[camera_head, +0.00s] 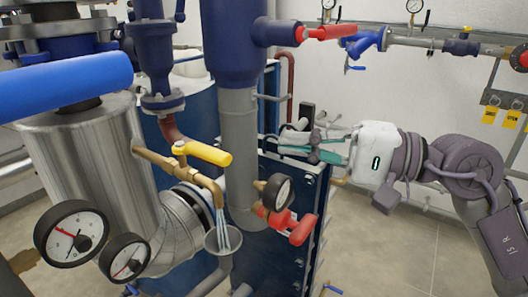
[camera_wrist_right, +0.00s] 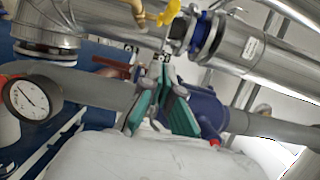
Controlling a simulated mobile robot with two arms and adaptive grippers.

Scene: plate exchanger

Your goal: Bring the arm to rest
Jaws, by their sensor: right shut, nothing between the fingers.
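My right gripper (camera_head: 291,144) comes in from the right in the head view, with a white body and teal finger pads. Its fingers point left, in front of or beside the upper edge of the dark blue plate exchanger (camera_head: 270,205). I cannot tell the exact gap to it. In the right wrist view the right gripper (camera_wrist_right: 163,80) is shut, with nothing between its fingers. Pipes stand beyond the fingertips there. My left gripper is not in view.
A grey vertical pipe (camera_head: 240,150) stands left of the right gripper. A yellow-handled valve (camera_head: 205,153), a red-handled valve (camera_head: 298,230) and a dial gauge (camera_head: 279,191) stick out nearby. A large blue handle (camera_head: 70,86) crosses the left. The floor (camera_head: 385,250) at lower right is clear.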

